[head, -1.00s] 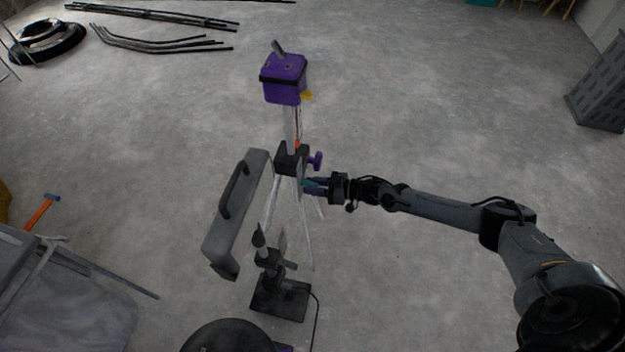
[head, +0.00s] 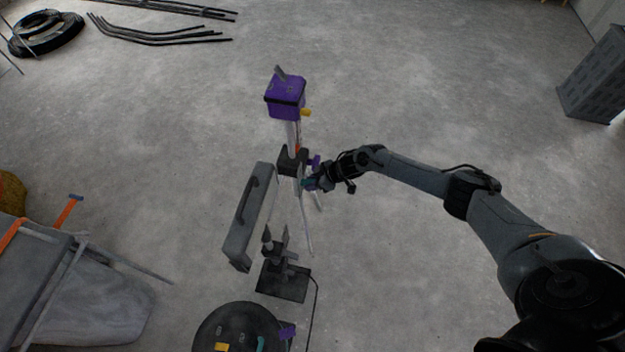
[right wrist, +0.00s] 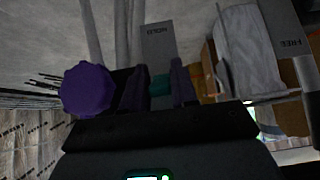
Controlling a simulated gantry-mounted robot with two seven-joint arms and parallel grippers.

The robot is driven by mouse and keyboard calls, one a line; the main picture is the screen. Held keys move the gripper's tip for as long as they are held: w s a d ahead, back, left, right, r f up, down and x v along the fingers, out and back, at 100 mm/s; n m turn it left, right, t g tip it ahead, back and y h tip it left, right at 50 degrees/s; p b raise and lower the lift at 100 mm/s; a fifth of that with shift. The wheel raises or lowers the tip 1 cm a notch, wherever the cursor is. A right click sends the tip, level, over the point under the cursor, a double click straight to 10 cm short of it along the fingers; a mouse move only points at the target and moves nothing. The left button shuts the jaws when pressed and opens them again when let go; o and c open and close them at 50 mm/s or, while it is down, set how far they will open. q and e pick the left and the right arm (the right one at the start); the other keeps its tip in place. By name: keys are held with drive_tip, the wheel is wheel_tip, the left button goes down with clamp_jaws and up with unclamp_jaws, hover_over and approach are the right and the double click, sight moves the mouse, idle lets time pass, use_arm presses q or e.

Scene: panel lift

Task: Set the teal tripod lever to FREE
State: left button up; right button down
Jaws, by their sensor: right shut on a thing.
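The tripod (head: 304,225) stands upright mid-floor, with a purple box (head: 286,97) on top and a black block (head: 290,161) lower on its post. The teal lever (head: 307,184) is at this block, below a purple knob (head: 314,160). My right gripper (head: 311,183) is at the lever. In the right wrist view, its purple fingers (right wrist: 158,88) are shut on the teal lever (right wrist: 160,84), which is partly hidden between them. The lever lies by the plate marked HOLD (right wrist: 158,38). A plate marked FREE (right wrist: 290,40) is farther right. My left gripper is out of view.
A grey panel with a handle (head: 240,235) stands left of the tripod. A black stand (head: 283,281) is below it, and a round dark unit (head: 237,322) is at the bottom edge.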

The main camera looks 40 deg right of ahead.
idle(0.5)
drive_tip(key=c, duration=1)
unclamp_jaws()
drive_tip(key=shift+o, duration=0.2)
drive_tip(key=shift+s+d+r+p, duration=0.2)
drive_tip(key=shift+r+p, duration=0.1)
drive_tip(key=shift+r, duration=0.1)
drive_tip(key=p+v, duration=0.3)
drive_tip(key=v, duration=0.6)
drive_tip(key=shift+s+r, duration=0.2)
drive_tip(key=shift+r, duration=0.15)
drive_tip(key=shift+d, duration=0.1)
